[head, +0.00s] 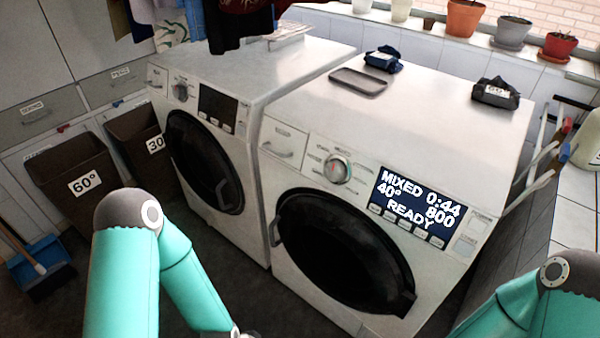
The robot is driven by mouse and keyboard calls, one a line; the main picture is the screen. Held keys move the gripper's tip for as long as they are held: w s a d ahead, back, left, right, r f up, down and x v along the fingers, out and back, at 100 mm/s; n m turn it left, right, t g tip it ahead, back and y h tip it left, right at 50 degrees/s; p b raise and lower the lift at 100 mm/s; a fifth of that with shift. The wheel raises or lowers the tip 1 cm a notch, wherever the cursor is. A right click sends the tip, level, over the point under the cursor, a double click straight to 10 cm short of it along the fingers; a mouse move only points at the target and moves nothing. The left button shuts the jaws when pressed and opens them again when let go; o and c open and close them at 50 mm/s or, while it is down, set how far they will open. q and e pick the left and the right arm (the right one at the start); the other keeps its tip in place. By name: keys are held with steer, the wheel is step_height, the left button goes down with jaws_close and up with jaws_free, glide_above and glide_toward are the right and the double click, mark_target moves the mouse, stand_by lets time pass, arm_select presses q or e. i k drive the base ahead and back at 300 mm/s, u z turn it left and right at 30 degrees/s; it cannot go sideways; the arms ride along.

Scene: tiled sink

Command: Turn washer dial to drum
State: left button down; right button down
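The nearer washer (290,165) stands right of centre with its round dark door (340,255) shut. Its dial (337,168) is a silver knob on the front panel, left of the display, with small labels around it too small to read. The display (415,207) reads "MIXED 0:44 40° 800 READY". My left arm comes in at the lower left and my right arm at the lower right. Nothing touches the dial.
Bins marked 60° (65,165) and 30 (130,125) stand further left. A tray (358,82) and folded dark cloths (383,60) lie on the near washer's top. Potted plants (465,18) line the sill.

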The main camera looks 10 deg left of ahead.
mark_target(335, 171)
steer(key=k, duration=1.1)
steer(key=u, duration=0.85)
steer(key=i, duration=1.35)
steer(key=z, duration=0.15)
